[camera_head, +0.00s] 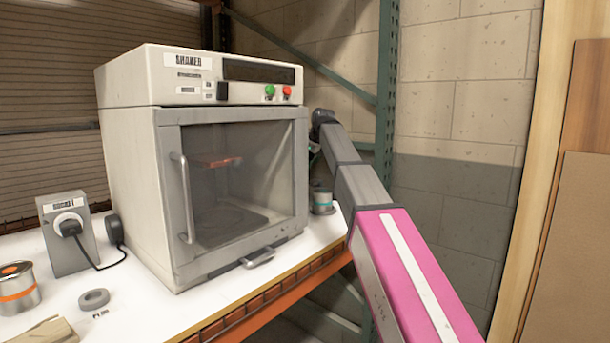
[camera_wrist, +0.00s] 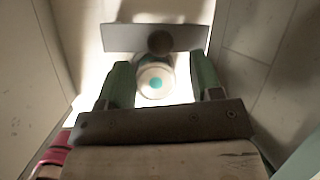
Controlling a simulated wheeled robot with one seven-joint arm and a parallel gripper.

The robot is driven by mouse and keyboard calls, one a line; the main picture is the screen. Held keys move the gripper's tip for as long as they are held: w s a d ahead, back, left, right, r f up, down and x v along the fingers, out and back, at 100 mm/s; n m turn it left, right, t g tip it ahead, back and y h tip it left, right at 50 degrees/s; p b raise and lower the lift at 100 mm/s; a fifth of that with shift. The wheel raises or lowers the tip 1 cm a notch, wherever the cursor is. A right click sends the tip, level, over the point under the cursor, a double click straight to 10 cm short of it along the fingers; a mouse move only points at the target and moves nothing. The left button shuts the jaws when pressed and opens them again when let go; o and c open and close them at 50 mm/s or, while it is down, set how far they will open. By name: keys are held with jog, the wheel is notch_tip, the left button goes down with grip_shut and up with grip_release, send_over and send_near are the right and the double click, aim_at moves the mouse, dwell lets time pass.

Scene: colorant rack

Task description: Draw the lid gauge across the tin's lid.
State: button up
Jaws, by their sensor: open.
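A tin with a teal band (camera_head: 322,200) stands on the white shelf just right of the shaker cabinet. In the wrist view its pale round lid with a teal dot (camera_wrist: 155,83) shows between my fingers. My gripper (camera_wrist: 160,72) is open above the tin, one green finger on each side, with nothing held. A flat grey bar with a dark round spot (camera_wrist: 125,38) lies just beyond the tin in the wrist view; I cannot tell for sure whether it is the lid gauge. In the head view my gripper is mostly hidden behind the cabinet's edge.
The shaker cabinet (camera_head: 240,190), door shut, stands close left of the tin. A green rack post (camera_head: 388,70) and block wall (camera_head: 455,110) are behind. An orange-banded tin (camera_head: 17,288), grey ring (camera_head: 94,299) and plug box (camera_head: 66,235) sit at left.

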jog(key=x, duration=0.6)
grip_shut()
jog(key=s+d, duration=0.2)
jog(key=d, duration=0.1)
jog(key=s+d, duration=0.5)
jog(key=d, duration=0.1)
jog(key=shift+s+d, duration=0.2)
jog(key=shift+s, duration=0.05)
grip_release()
jog(key=shift+w, duration=0.1)
jog(key=v, duration=1.1)
